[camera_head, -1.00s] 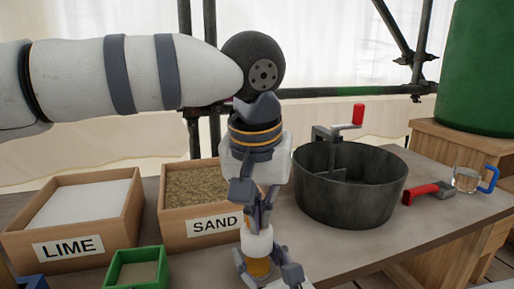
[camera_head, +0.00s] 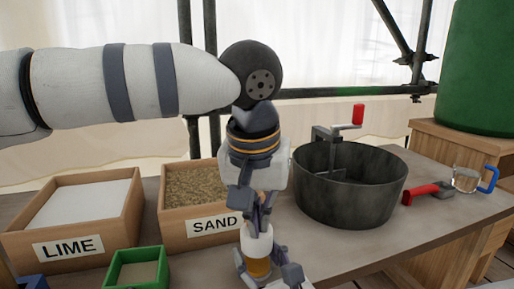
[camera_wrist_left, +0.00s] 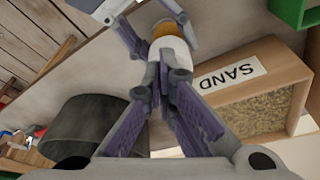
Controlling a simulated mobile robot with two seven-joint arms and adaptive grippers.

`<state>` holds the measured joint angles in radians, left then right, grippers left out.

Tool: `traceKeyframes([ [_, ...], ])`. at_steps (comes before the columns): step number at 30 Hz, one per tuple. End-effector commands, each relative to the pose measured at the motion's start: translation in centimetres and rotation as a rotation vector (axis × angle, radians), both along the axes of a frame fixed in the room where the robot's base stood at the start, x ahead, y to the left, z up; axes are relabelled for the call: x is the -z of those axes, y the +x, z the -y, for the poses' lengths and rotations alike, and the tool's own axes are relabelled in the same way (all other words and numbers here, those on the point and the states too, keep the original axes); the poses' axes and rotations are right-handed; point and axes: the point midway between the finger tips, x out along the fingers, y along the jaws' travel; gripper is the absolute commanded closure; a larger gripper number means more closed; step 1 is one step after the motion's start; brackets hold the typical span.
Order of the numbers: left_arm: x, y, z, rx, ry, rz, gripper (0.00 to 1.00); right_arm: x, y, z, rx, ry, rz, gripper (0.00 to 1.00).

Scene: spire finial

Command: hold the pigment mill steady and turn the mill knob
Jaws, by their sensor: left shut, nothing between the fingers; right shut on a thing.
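The pigment mill (camera_head: 257,243) stands upright low in the middle of the head view, with a white upper part and an amber lower part. Its white part also shows in the left wrist view (camera_wrist_left: 173,48). My left gripper (camera_head: 260,220) points down directly over the mill's top, its fingers shut and empty. In the left wrist view its fingers (camera_wrist_left: 168,82) come together at the white part; I cannot tell whether they touch it. My right gripper (camera_head: 262,272) is shut on the mill's lower part. I cannot make out the mill knob, which my left gripper may hide.
A lime box (camera_head: 128,222) and a sand box (camera_head: 174,228) stand at left, with a green tray (camera_head: 112,270) in front. A dark tub (camera_head: 345,205) with a red-handled crank stands right. A red-handled tool (camera_head: 422,192) and a glass cup (camera_head: 466,180) lie further right.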

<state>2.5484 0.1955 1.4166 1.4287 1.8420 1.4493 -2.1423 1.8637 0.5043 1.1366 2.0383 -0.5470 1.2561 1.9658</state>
Motion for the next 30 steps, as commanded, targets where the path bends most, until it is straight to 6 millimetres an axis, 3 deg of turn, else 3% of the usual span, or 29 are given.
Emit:
traceKeyframes([
  [30,0.3,0.6,-2.5,-0.004,0.006,-0.005,1.0,0.0,0.0,0.0,0.001,0.002,0.0,0.85],
])
